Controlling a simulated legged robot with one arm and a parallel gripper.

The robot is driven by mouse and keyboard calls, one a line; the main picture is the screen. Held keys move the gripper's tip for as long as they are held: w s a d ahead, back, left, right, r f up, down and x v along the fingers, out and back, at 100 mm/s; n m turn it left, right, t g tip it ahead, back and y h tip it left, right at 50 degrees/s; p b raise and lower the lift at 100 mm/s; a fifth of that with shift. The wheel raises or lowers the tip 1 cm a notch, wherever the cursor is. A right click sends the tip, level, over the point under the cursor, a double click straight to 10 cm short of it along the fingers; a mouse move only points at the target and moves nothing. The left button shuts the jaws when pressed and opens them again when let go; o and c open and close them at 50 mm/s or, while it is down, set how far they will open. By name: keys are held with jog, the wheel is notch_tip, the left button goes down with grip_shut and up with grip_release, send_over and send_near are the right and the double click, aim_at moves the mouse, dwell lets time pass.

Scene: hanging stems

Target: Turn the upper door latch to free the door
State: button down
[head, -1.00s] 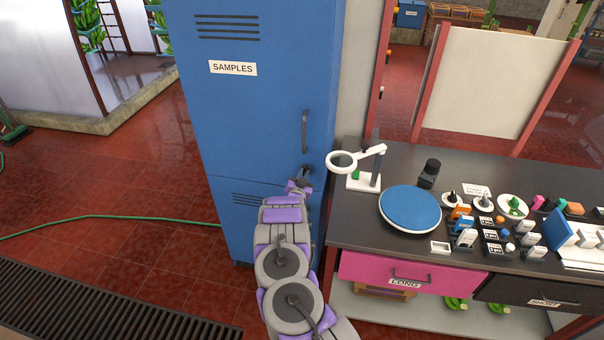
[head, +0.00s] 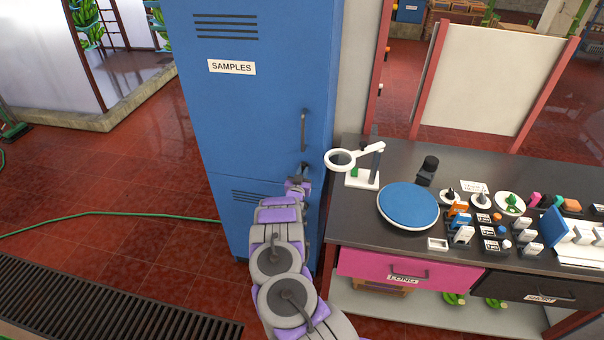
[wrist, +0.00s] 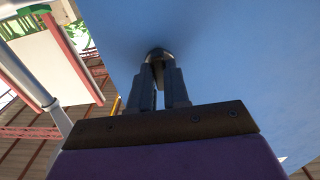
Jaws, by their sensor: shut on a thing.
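The blue cabinet's upper door (head: 250,120) is labelled SAMPLES and stands closed. It has a vertical grey handle (head: 304,130) near its right edge. Below the handle is the small dark upper door latch (head: 304,167), partly hidden by my gripper (head: 300,179). In the wrist view, my gripper's two fingers (wrist: 160,82) are close together on the dark, rounded latch (wrist: 157,54) against the blue door. The latch's exact angle is hard to tell.
A lower blue door (head: 235,215) is below. To the right, a dark bench (head: 480,180) holds a white ring magnifier (head: 341,160), a blue round plate (head: 408,205) and several small items. A green hose (head: 110,213) crosses the open red floor at left.

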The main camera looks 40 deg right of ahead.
jog(key=shift+r, duration=0.15)
jog(key=c, duration=1.1)
grip_release()
jog(key=v, duration=1.7)
jog(key=shift+s, duration=0.1)
